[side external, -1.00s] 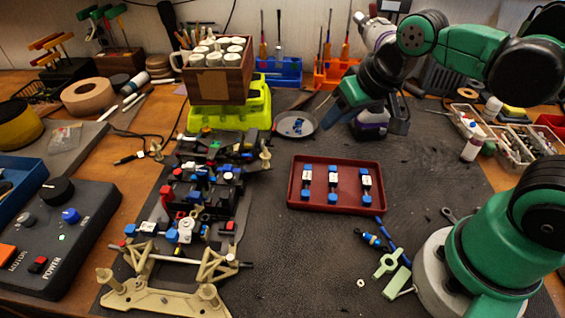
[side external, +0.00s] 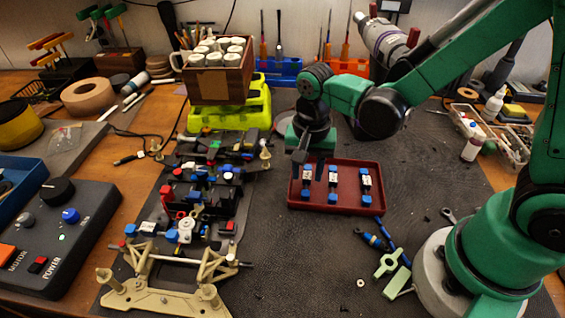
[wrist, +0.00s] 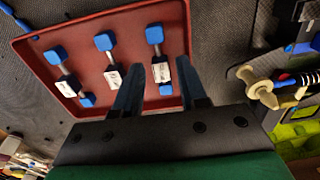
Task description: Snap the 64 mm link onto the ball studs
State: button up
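Three links with blue ends, dark rods and white labels lie in a red tray (side external: 292,204): left link (side external: 308,178), middle link (side external: 333,180) and right link (side external: 366,184). The labels are too small to read, so I cannot tell which is 64 mm. My gripper (side external: 309,168) is above the tray's left side, pointing down. In the wrist view my gripper (wrist: 160,65) is open and empty, its fingers framing the link nearest the car (wrist: 160,70) from above. The racecar chassis (side external: 187,295) is left of the tray. I cannot make out its ball studs clearly.
A control box (side external: 60,240) stands at far left. A yellow-green stand (side external: 235,113) with a wooden box (side external: 220,82) is behind the chassis. Blue-handled tools (side external: 375,240) and pale green parts (side external: 388,263) lie in front of the tray. The mat between chassis and tray is clear.

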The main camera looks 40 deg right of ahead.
aim_at(307, 178)
jog(key=shift+f, duration=0.85)
grip_shut()
jog(key=shift+r, duration=0.15)
notch_tip(307, 178, up, 19)
jog(key=a+f+n, duration=0.4)
jog(key=a+n, duration=0.5)
jog(key=s+a+f+n, duration=0.1)
jog(key=a+f+n, duration=0.3)
jog(key=a+n, duration=0.5)
jog(key=shift+a+f, duration=0.15)
jog(key=shift+a, duration=0.6)
